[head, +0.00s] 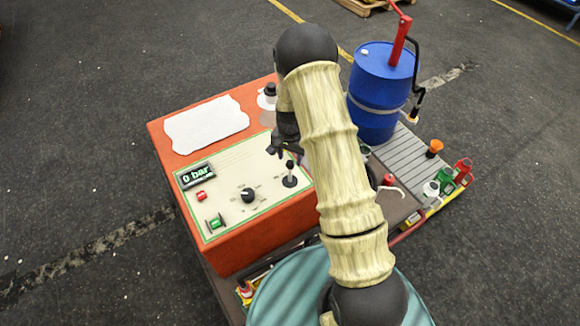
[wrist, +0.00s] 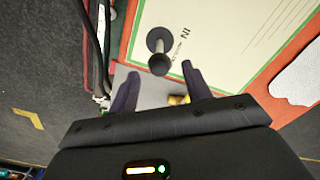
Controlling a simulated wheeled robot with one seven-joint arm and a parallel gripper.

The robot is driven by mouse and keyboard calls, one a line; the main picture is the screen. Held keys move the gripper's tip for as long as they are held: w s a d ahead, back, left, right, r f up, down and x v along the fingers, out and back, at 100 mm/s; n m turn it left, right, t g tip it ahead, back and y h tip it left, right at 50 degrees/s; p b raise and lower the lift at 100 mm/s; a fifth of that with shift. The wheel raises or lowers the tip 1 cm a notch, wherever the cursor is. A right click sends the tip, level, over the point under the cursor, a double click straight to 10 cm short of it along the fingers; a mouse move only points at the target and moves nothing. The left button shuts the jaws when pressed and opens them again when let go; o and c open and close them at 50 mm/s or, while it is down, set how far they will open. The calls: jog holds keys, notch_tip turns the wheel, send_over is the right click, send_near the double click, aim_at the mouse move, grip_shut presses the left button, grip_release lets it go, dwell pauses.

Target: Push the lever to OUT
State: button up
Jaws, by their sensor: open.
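The label OUT cannot be read in either view. My gripper (head: 287,151) is open and empty, just behind the lever in the head view. In the wrist view its fingertips (wrist: 160,70) appear on either side of the knob; contact cannot be told.
The panel also carries a display reading 0 bar (head: 197,176), a red button (head: 201,196), a green switch (head: 215,222) and a black dial (head: 248,195). A blue drum (head: 378,95) with a red-handled pump stands behind my arm. Small containers (head: 445,180) stand at right.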

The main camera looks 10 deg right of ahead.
aim_at(290, 169)
notch_tip(290, 169, down, 7)
jog(key=shift+p, duration=0.65)
grip_shut()
